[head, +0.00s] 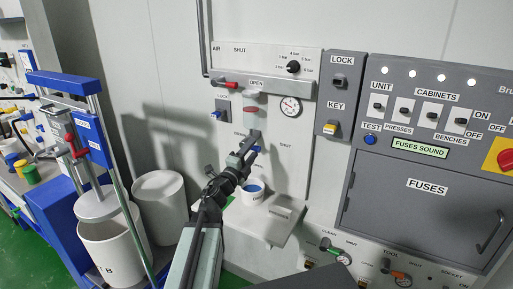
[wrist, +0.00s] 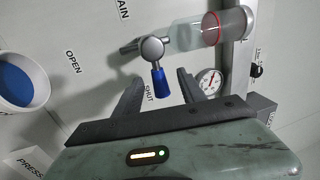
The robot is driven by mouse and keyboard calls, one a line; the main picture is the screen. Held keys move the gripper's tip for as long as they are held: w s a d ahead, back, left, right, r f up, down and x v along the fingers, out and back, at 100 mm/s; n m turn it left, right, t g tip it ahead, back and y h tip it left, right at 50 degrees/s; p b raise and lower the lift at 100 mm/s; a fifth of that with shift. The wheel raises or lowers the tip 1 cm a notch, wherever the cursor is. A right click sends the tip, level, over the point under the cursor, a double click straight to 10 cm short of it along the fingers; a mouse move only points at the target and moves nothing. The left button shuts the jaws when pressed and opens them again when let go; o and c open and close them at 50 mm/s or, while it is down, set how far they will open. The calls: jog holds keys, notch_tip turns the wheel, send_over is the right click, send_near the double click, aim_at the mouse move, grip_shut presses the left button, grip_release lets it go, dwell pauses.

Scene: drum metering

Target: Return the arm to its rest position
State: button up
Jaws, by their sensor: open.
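My arm (head: 200,235) reaches up from the bottom of the head view toward the wall panel. My gripper (head: 252,150) is in front of the panel, just above a small white cup with blue contents (head: 251,192). A valve lever with a blue tip (wrist: 157,75) shows just beyond the fingers, below a clear cylinder with a red ring (wrist: 205,30). The cup also shows at the left edge of the wrist view (wrist: 20,82).
A white shelf (head: 262,222) juts out under the cup. A white drum (head: 112,245) with a blue-framed press (head: 88,130) stands left, beside another white drum (head: 160,205). A grey fuse cabinet (head: 425,190) is at right. A round gauge (head: 291,106) is on the panel.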

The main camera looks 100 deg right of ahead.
jog(key=v, duration=0.3)
jog(key=shift+s, duration=0.1)
jog(key=shift+d, duration=0.1)
